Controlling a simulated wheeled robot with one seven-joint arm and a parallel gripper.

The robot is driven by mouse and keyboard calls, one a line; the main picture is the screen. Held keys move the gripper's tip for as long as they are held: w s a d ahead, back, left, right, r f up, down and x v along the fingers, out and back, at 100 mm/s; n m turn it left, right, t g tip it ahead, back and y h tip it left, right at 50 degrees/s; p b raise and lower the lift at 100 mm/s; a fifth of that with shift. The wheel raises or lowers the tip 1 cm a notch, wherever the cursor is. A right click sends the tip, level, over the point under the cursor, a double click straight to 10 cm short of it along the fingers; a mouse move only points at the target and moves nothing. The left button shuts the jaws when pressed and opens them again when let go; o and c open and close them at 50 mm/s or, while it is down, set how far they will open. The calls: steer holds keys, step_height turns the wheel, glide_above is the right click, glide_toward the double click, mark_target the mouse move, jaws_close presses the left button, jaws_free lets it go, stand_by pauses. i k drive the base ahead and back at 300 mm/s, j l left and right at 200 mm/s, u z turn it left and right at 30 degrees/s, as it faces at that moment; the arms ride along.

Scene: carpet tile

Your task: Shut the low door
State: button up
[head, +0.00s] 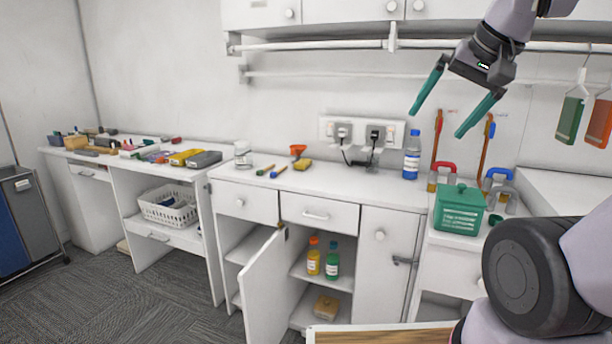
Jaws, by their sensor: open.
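The low white door (268,292) hangs open on the cabinet under the counter, swung out toward me. Its cabinet interior (338,278) shows, with an orange-yellow bottle (313,258) and a green bottle (332,262) on a shelf and a small brown box (326,306) below. My gripper (436,112) is at the upper right, in front of the wall and above the counter. Its two teal fingers are spread and empty. It is well above and to the right of the door, touching nothing.
The counter (390,193) holds a blue-capped bottle (411,156), a green lidded box (460,208) and small tools. A wooden-topped surface (380,336) stands at the bottom edge. A white basket (168,206) sits on a left shelf. Carpet floor (180,300) is clear left of the door.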

mark_target(263, 282)
steer(key=i+j+u, duration=0.1)
steer(key=u, duration=0.25)
steer(key=i+u, duration=0.7)
steer(key=k+j, duration=0.05)
steer(key=k, duration=0.05)
